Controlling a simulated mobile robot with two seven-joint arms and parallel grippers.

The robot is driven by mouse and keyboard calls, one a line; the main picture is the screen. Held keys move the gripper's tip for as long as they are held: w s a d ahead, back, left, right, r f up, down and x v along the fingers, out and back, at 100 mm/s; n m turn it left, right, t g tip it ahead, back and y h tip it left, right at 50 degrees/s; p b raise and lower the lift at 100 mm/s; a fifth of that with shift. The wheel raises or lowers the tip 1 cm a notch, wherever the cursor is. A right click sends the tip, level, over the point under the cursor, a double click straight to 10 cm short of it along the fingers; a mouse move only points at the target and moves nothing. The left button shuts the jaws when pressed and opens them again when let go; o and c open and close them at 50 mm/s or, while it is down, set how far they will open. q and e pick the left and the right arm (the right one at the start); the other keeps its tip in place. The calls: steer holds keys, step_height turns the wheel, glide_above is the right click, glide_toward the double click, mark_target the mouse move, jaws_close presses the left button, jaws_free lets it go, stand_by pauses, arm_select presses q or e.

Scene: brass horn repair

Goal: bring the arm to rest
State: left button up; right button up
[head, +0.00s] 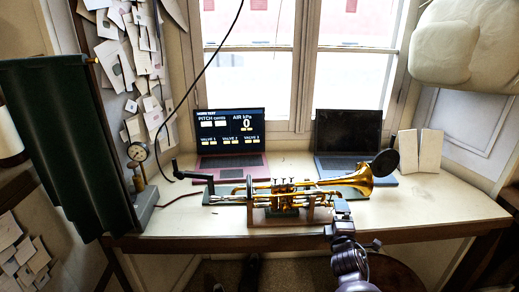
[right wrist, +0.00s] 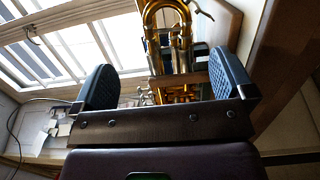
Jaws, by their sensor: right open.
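My right arm comes in from the bottom of the head view, and its gripper (head: 341,208) is just in front of the trumpet's bell side. In the right wrist view my right gripper (right wrist: 165,82) has its two dark ribbed pads wide apart. The brass trumpet (head: 290,195) lies level on a stand on the bench, bell to the right. Its gold tubing (right wrist: 168,20) shows beyond and between the pads, with nothing visibly gripped. I cannot tell whether the gripper touches the trumpet or stand. My left gripper is not in view.
A lit readout screen (head: 231,131) and a dark laptop (head: 346,136) stand behind the trumpet. A round black disc (head: 384,162) is by the bell. A gauge (head: 138,153) and black crank (head: 192,176) are at left. The bench (head: 440,205) is clear at right.

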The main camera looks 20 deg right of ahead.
steer(key=s+a+f+m+g+y, duration=0.1)
steer(key=s+a+f+m+y, duration=0.1)
steer(key=s, duration=0.7)
steer(key=s+a+f+m+g+y, duration=0.2)
steer(key=s+a+f+m, duration=0.3)
steer(key=s, duration=0.5)
steer(key=s+a+f+m+g+y, duration=0.2)
steer(key=s+a+f+m, duration=0.2)
steer(key=s, duration=0.5)
step_height(320, 180, down, 2)
steer(key=shift+s+a+f+m, duration=0.15)
steer(key=shift+a+m, duration=0.1)
steer(key=shift+m, duration=0.75)
